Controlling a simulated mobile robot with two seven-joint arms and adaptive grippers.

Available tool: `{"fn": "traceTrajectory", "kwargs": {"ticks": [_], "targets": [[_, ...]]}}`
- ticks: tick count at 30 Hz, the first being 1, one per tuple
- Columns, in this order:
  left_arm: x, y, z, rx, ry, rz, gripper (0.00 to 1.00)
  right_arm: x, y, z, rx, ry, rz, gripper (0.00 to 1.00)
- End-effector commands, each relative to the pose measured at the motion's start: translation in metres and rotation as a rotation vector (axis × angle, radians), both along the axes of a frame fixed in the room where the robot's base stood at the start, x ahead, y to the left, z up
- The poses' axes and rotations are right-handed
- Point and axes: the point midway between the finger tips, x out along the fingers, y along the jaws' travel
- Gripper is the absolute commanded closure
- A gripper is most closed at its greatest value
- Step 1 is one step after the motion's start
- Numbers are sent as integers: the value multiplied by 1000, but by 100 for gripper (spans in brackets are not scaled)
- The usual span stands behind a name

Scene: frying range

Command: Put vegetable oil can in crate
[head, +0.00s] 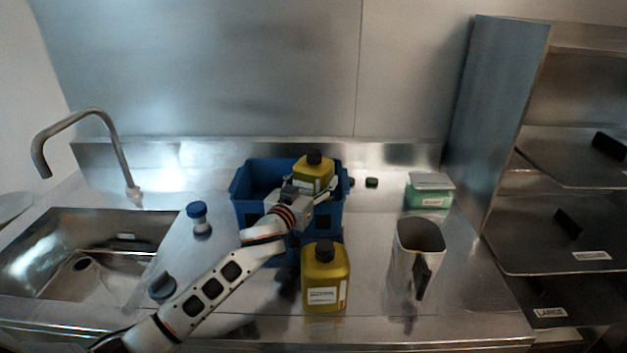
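A yellow vegetable oil can (314,170) with a black cap is upright at the right part of the blue crate (249,209). My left gripper (312,188) reaches over the crate's front, with its fingers around the can's sides; it looks shut on it. The can's lower part is hidden by the gripper, so I cannot tell whether it touches the crate floor. A second yellow can (325,279) with a black cap and white label stands on the counter in front of the crate. My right gripper is not in view.
A metal jug (418,255) with a dark handle and a green box (429,190) stand to the right. A blue-capped shaker (199,218) stands left of the crate, beside the sink (85,250). A shelf rack (556,250) bounds the right side.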

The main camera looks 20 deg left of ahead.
Motion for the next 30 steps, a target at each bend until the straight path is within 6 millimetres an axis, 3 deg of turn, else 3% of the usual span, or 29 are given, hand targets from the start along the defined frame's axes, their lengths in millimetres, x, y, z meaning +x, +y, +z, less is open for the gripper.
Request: {"fn": "traceTrajectory", "kwargs": {"ticks": [13, 14, 15, 23, 29, 30], "targets": [[-1, 0, -14, 3, 6, 0, 67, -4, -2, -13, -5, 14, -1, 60], [-1, 0, -15, 4, 8, 0, 31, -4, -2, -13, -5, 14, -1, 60], [-1, 0, -16, 4, 10, 1, 20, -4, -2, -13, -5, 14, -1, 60], [-1, -1, -20, 7, 15, 0, 19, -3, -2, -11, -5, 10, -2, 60], [-1, -1, -3, 11, 13, -1, 19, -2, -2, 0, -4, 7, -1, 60], [-8, -1, -7, 6, 16, -2, 19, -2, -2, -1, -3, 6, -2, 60]]}}
